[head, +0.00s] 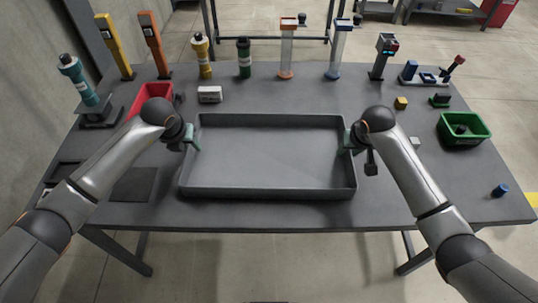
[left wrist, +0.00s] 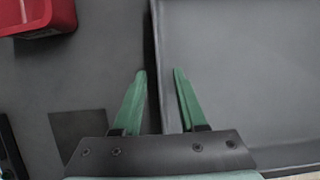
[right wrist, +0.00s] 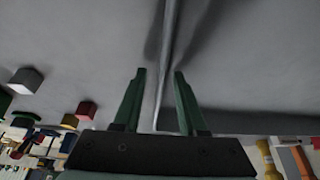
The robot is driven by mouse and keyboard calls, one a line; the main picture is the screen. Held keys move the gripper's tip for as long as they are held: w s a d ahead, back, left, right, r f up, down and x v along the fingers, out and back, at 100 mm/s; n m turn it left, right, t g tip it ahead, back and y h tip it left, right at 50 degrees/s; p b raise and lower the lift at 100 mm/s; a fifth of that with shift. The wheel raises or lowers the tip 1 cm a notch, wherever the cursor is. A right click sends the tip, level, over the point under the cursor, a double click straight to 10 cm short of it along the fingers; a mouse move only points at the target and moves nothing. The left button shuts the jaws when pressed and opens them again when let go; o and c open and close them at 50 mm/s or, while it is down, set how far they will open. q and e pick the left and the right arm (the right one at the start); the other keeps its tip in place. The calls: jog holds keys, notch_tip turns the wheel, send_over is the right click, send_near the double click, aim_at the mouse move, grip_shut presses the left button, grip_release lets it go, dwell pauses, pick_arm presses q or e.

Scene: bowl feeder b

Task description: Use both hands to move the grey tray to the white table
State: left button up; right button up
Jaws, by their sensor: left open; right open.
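The grey tray (head: 265,192) is shallow, rectangular and empty, and lies flat on the dark grey table. My left gripper (head: 194,143) is at the tray's left wall, open. In the left wrist view its green fingers (left wrist: 160,75) stand on either side of the tray's wall (left wrist: 157,60). My right gripper (head: 348,144) is at the tray's right wall, open. In the right wrist view its fingers (right wrist: 160,75) straddle the tray's thin wall (right wrist: 168,50). I cannot tell whether any finger touches the wall. No white table is clearly visible.
The dark table (head: 300,212) has a red bin (head: 150,97) at left and a green bin (head: 463,128) at right. Several coloured bottles and devices stand along the back edge. A white box (head: 210,94) lies behind the tray. A blue cap (head: 500,190) is near the right edge.

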pick_arm(q)
grip_shut()
pick_arm(e)
grip_shut()
pick_arm(q)
jog(key=shift+w+r, duration=0.1)
jog(key=shift+r, duration=0.05)
pick_arm(e)
jog(key=shift+r, duration=0.1)
dwell(0.9)
